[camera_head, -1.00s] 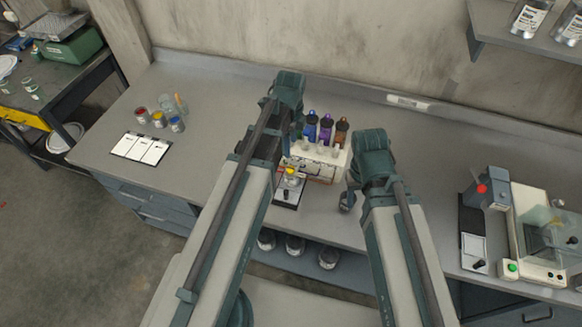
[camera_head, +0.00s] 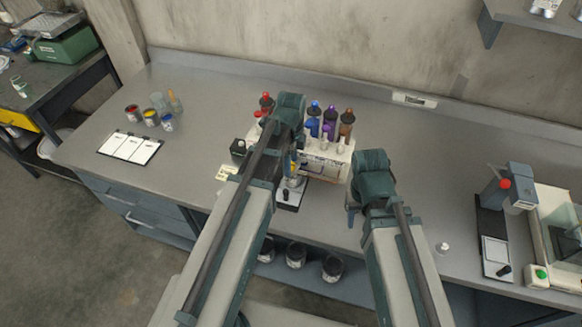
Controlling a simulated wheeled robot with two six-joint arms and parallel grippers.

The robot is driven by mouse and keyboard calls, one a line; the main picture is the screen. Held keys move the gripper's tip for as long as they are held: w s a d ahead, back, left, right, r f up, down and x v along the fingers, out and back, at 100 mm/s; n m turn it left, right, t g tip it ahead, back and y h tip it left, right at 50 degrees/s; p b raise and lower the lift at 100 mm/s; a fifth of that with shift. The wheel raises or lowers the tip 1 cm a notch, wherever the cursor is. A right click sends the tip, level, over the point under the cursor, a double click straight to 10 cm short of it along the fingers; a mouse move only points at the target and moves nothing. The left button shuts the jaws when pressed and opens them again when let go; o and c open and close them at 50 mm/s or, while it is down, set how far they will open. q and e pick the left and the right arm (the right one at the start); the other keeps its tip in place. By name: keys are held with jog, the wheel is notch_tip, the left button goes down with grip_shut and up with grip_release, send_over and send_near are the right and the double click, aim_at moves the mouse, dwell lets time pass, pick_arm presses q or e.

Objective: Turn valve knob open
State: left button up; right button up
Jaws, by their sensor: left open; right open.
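A white dispenser block (camera_head: 340,172) with coloured bottles stands on the bench in the middle. Its blue, purple and brown bottles (camera_head: 347,117) show, and a red-topped bottle (camera_head: 266,101) shows left of my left arm. Small pale upright parts line its front; I cannot tell which is the valve knob. A small silver cup (camera_head: 293,182) sits on a black and white pad in front of it. My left gripper (camera_head: 294,165) is open at the block's front left, mostly hidden by its arm. My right gripper (camera_head: 352,214) is open and empty, right of the block and apart from it.
Small paint pots (camera_head: 151,117) and a white-sheeted board (camera_head: 130,147) lie at the left. A machine with a red knob (camera_head: 505,183) stands at the right. A small white item (camera_head: 442,247) lies right of my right arm. Dark cans (camera_head: 296,256) sit below the bench edge.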

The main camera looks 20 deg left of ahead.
pick_arm(q)
jog(key=shift+c, duration=0.3)
grip_shut()
jog(key=shift+n, duration=0.3)
jog(key=n, duration=0.3)
jog(key=shift+n, duration=0.3)
jog(key=n, duration=0.4)
jog(key=shift+n, duration=0.3)
jog(key=n, duration=0.4)
jog(key=shift+n, duration=2.5)
